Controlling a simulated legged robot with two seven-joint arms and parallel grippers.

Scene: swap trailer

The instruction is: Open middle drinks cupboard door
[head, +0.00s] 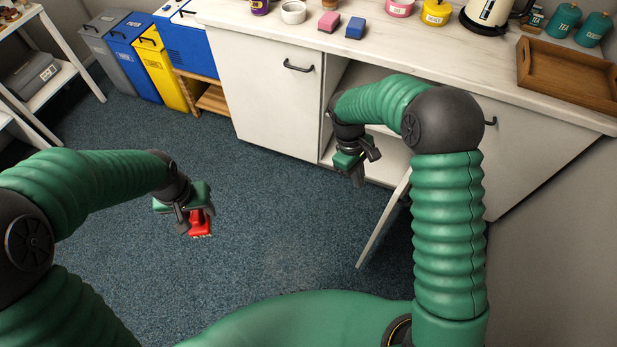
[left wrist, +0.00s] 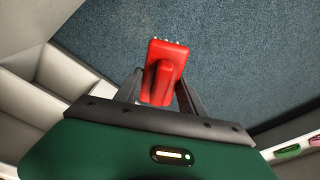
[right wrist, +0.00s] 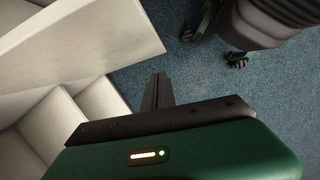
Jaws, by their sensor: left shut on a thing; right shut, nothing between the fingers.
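The middle cupboard door (head: 381,228) stands swung out from the white counter, seen nearly edge-on, partly hidden by my right arm. The open cupboard's pale interior (head: 392,148) shows behind my right gripper. A white panel, which looks like this door, also shows in the right wrist view (right wrist: 90,40). My right gripper (head: 360,180) is shut and empty in front of the opening, left of the door and apart from it. My left gripper (head: 197,230) is shut on a red object with small pale tips (left wrist: 163,70), held above the carpet. The door's handle is not visible.
A closed white door (head: 268,100) with a dark handle is left of the opening. Another closed door (head: 535,155) is to the right. The worktop (head: 430,45) carries sponges, canisters, a kettle and a wooden tray (head: 565,75). Coloured bins (head: 160,65) stand back left. Blue carpet is clear between.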

